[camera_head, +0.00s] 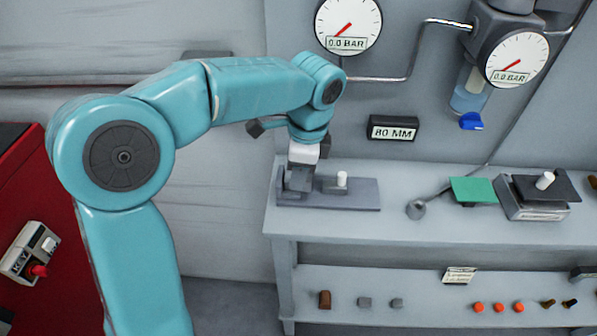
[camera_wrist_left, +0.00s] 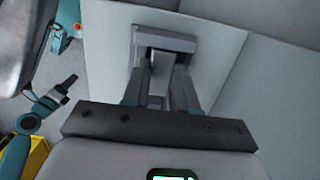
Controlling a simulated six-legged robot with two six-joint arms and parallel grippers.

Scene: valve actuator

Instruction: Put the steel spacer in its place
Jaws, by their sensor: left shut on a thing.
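My left gripper (camera_head: 299,184) points down over the left end of a dark grey fixture plate (camera_head: 358,198) on the bench. It is shut on a grey block, which looks like the steel spacer; the fingers hide most of it in the head view. In the left wrist view, a grey bar (camera_wrist_left: 166,38) lies across the fingertips of the gripper (camera_wrist_left: 165,62). I cannot tell whether the block touches the plate. Right of the fingers, a low grey block with a white peg (camera_head: 342,179) stands on the plate. My right gripper cannot be identified.
An "80 MM" display (camera_head: 392,128) and pressure gauges (camera_head: 348,24) are on the wall behind. A green plate (camera_head: 473,190) and a dark device with a white knob (camera_head: 545,181) stand to the right. The lower shelf (camera_head: 430,292) holds several small parts. A red cabinet (camera_head: 22,200) is at left.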

